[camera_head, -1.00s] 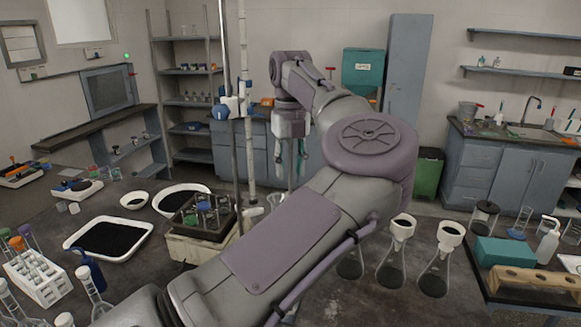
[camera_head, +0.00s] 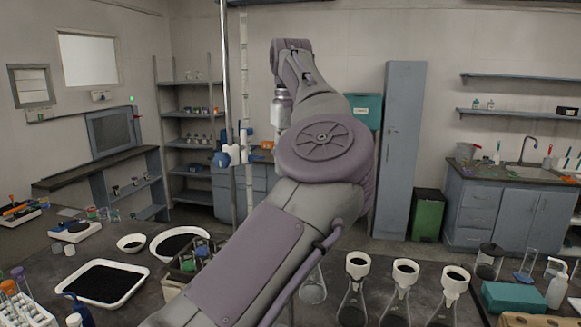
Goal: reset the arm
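My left arm (camera_head: 250,250) comes in from the lower left and fills the middle of the view. Its elbow joint is large and round, and the forearm rises behind it to a bent wrist. The wrist end (camera_head: 281,107) hangs down behind the elbow, above the far side of the bench. The fingers are hidden behind the elbow, so I cannot tell whether they are open or hold anything. My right gripper is not in view.
Several flasks with white funnels (camera_head: 405,272) stand right of the arm. A tray of black grains (camera_head: 140,298), a second dish (camera_head: 158,250) and a metal stand (camera_head: 225,80) are left of or behind it. A teal box (camera_head: 514,296) lies at right.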

